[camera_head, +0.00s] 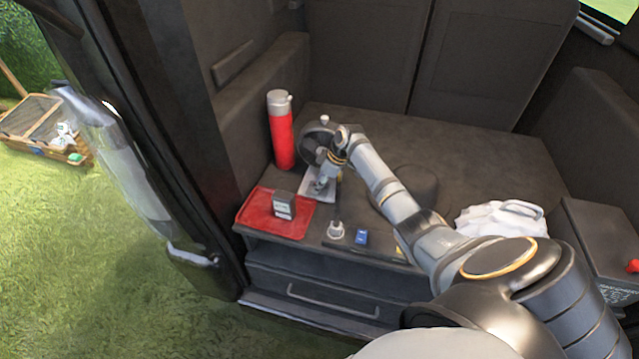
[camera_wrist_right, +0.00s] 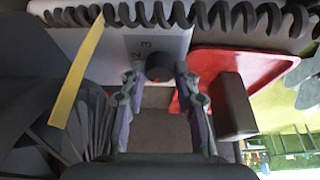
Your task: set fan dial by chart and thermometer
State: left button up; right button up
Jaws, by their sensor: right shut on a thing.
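The dark round fan (camera_head: 313,143) stands on the dark cargo floor. Its pale base plate (camera_head: 309,190) is partly hidden by my right gripper (camera_head: 323,183). In the right wrist view, my right gripper (camera_wrist_right: 160,76) is shut on the dark round dial (camera_wrist_right: 160,66), with a fingertip on each side. The pale panel (camera_wrist_right: 118,45) shows the numbers 2 and 3 beside the dial; the dial's pointer cannot be made out. A small dark box with a pale face (camera_head: 284,206), maybe the thermometer, stands on the red tray (camera_head: 262,222); its reading is too small to read. My left gripper is not in view.
A red flask (camera_head: 281,135) stands behind the tray. A small blue item (camera_head: 361,237) and a pale metal item (camera_head: 336,231) lie near the front edge. A white bag (camera_head: 500,219) is at right. A dark box with illegible writing (camera_head: 600,240) stands far right.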

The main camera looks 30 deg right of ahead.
jog(key=shift+r+m+p, duration=0.25)
jog(key=shift+m+p, duration=0.25)
jog(key=shift+p, duration=0.45)
grip_shut()
jog(key=m+h+p, duration=0.1)
jog(key=m+p, duration=0.1)
jog(key=p, duration=0.1)
jog(key=m+p, duration=0.2)
jog(key=m+t+h+p, duration=0.1)
jog(key=m+p, duration=0.1)
jog(key=p, duration=0.1)
jog(key=shift+s+a+m+h+p, duration=0.1)
jog(key=shift+a+m+h+p, duration=0.2)
jog(key=shift+m+p, duration=0.1)
jog(key=m+h+p, duration=0.1)
jog(key=m+p, duration=0.1)
jog(key=m, duration=0.1)
jog(key=shift+f+m, duration=0.1)
jog(key=shift+m, duration=0.2)
jog(key=shift+f+m+h+p, duration=0.1)
jog(key=shift+m+h+p, duration=0.45)
jog(key=shift+m, duration=0.55)
jog(key=shift+a+m+g+h, duration=0.1)
jog(key=shift+m+g+h, duration=0.4)
jog(key=shift+m, duration=0.6)
jog(key=o, duration=1.1)
grip_release()
jog(key=shift+c, duration=0.2)
